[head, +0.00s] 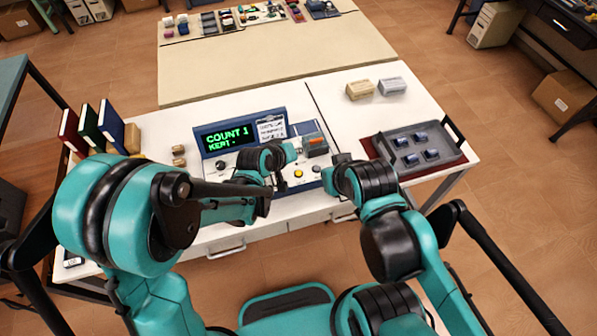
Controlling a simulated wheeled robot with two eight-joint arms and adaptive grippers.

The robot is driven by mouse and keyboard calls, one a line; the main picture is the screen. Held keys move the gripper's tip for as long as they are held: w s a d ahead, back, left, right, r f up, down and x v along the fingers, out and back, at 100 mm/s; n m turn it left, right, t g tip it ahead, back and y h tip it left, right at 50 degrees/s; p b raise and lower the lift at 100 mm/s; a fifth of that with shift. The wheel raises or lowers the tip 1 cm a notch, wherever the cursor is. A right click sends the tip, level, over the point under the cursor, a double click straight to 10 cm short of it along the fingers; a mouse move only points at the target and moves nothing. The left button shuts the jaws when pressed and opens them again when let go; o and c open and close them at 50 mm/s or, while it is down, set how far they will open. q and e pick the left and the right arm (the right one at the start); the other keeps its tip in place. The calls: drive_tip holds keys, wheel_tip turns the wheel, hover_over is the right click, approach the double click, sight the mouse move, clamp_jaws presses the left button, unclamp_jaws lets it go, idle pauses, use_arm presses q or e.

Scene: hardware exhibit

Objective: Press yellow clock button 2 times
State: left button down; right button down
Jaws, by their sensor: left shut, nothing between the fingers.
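A blue-and-white console (243,117) stands on the white table. Its screen (228,137) reads "COUNT 1" and "KEPT -" in green. A small round yellow button (298,173) shows on the console's sloped front panel. My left gripper (280,186) is shut and empty, just left of the yellow button; its tips are small and partly hidden by my arm, and I cannot tell whether they touch the panel. My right gripper (340,159) is at the console's right side, mostly hidden by its wrist; its fingers cannot be made out.
A grey tray (452,157) with several dark blue pieces lies on a red mat at the right. Two small boxes (360,89) sit behind it. Red, green and blue binders (88,128) stand at the left.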

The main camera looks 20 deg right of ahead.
sight(297, 174)
use_arm(q)
drive_tip(key=shift+f, duration=0.1)
wheel_tip(297, 174, down, 8)
drive_tip(key=b, duration=0.6)
drive_tip(key=shift+f+b, duration=0.3)
drive_tip(key=shift+b, duration=0.2)
idle(0.8)
drive_tip(key=shift+f+b, duration=0.4)
drive_tip(key=shift+b, duration=0.1)
drive_tip(key=shift+f+b, duration=0.5)
idle(0.5)
drive_tip(key=shift+r, duration=0.15)
drive_tip(key=shift+r+p, duration=0.6)
drive_tip(key=shift+r, duration=0.2)
